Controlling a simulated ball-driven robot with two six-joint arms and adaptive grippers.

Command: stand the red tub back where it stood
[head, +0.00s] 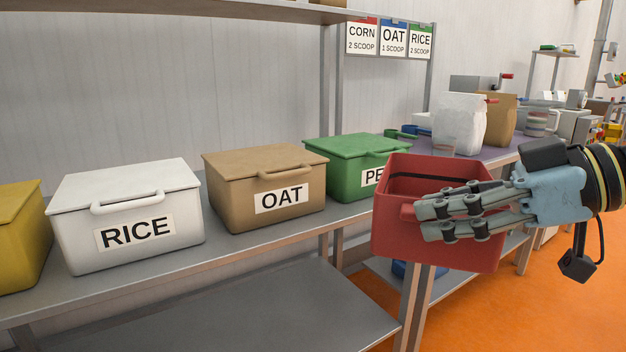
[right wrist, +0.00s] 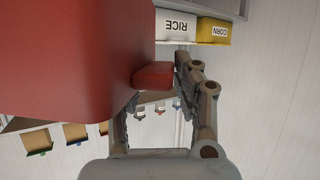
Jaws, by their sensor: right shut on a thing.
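The red tub (head: 433,243) is open at the top and roughly upright, held in the air in front of the shelf's right end. It also fills the upper left of the right wrist view (right wrist: 70,60). My right gripper (head: 415,222) comes in from the right and is shut on the tub's red handle (right wrist: 153,75). The tub hides part of the green bin (head: 345,165) behind it. The grey shelf (head: 235,240) holds a row of lidded bins. My left gripper is not in view.
The white RICE bin (head: 125,215), tan OAT bin (head: 265,187) and a yellow bin (head: 20,235) stand along the shelf. A white bag (head: 460,122) and brown bag (head: 499,118) stand at the right. The lower shelf (head: 260,310) looks mostly clear. A sign reads CORN, OAT, RICE (head: 393,38).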

